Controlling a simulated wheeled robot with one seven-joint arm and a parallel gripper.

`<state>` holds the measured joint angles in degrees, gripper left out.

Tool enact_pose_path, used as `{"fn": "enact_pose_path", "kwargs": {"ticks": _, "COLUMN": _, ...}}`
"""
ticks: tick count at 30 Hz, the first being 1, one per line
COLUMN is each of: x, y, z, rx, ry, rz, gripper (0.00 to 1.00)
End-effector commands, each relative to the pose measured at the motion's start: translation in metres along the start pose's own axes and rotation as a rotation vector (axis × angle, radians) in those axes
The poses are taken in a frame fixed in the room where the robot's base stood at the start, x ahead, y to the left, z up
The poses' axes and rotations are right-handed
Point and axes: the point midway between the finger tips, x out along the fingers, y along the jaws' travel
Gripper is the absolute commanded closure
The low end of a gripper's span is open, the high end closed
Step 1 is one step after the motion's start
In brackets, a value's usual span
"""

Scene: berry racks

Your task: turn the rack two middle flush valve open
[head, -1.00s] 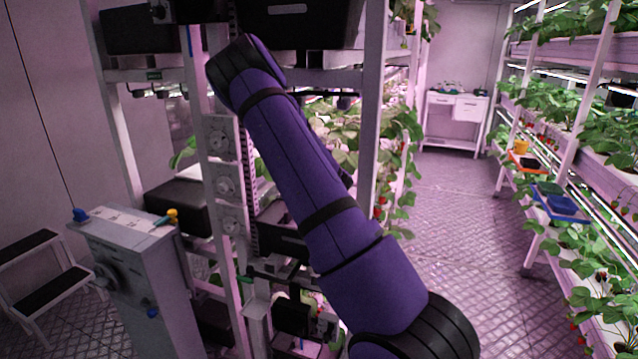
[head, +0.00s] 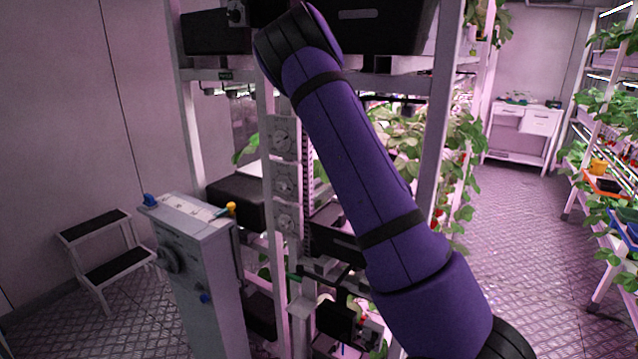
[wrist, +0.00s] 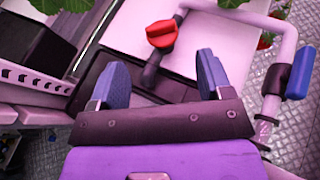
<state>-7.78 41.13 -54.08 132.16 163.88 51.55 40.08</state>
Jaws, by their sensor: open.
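In the wrist view my gripper (wrist: 160,68) is open and empty, with two blue fingers spread apart. A red valve handle (wrist: 162,35) on a dark stem stands just beyond the gap between the fingertips, apart from them. A blue valve handle (wrist: 300,73) sits on a pale bent pipe (wrist: 288,40) to the right of the gripper. I cannot tell from these views which handle is the middle flush valve. In the head view my purple arm crosses the rack (head: 268,180), and I cannot make out my gripper there.
A grey control cabinet (head: 195,235) with a knob and a yellow-topped fitting stands left of the rack. A step stool (head: 100,245) is by the wall. Dials (head: 284,180) line the rack post. The aisle floor (head: 500,250) on the right is clear.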

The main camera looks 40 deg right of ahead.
Motion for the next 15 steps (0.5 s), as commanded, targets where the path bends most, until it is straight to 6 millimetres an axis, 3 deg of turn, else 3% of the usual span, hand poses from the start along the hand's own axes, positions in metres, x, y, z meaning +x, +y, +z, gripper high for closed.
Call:
{"fn": "enact_pose_path", "kwargs": {"ticks": 4, "x": -0.026, "y": 0.000, "z": 0.000, "rx": 0.003, "ry": -0.001, "rz": 0.001, "gripper": 0.28}}
{"fn": "enact_pose_path", "kwargs": {"ticks": 15, "x": -0.046, "y": 0.060, "z": 0.003, "rx": -0.122, "ry": 0.059, "rz": 0.254, "gripper": 0.28}}
